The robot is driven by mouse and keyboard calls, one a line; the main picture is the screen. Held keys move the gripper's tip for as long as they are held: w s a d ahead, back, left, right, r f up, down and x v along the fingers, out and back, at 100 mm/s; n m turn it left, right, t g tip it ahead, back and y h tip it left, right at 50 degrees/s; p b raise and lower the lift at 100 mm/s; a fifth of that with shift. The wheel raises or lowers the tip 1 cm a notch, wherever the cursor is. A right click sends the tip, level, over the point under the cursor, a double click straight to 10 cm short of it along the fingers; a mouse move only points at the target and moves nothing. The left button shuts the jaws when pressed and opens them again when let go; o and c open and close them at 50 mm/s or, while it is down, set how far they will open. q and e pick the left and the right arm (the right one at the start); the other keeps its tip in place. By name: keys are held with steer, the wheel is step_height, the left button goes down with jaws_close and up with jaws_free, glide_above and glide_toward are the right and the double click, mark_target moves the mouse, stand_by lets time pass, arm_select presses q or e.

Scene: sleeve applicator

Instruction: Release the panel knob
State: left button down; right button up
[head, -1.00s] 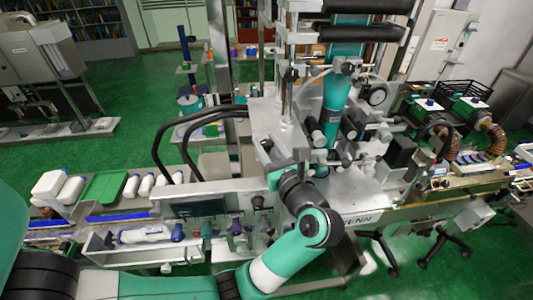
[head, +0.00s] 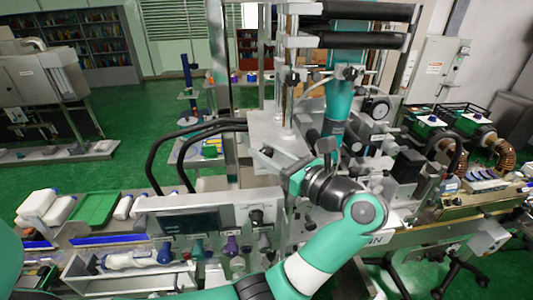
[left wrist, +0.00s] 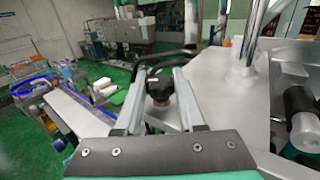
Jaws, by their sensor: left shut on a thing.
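My left gripper (left wrist: 161,92) has its two fingers on either side of a black knob (left wrist: 160,87) and is shut on it. In the head view this gripper (head: 272,156) is above the grey control panel (head: 275,212), pointing up and left. The fingertips and the held knob are too small to make out clearly there. A dark round knob (head: 257,216) shows on the panel's front face, below and apart from the gripper. I cannot tell whether the held knob is fixed to anything. My right gripper is not in view.
A teal cylinder (head: 336,118) and metal posts stand behind my left arm. Black hoses (head: 186,150) curve left of the gripper. A tray (head: 125,284) below the panel holds a white bottle (head: 131,260). A green tray (head: 94,208) lies farther left.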

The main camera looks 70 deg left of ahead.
arm_select(q)
steer(key=c, duration=0.5)
jaws_free()
steer(key=b+v, duration=0.4)
steer(key=v, duration=0.7)
steer(key=shift+d, duration=0.3)
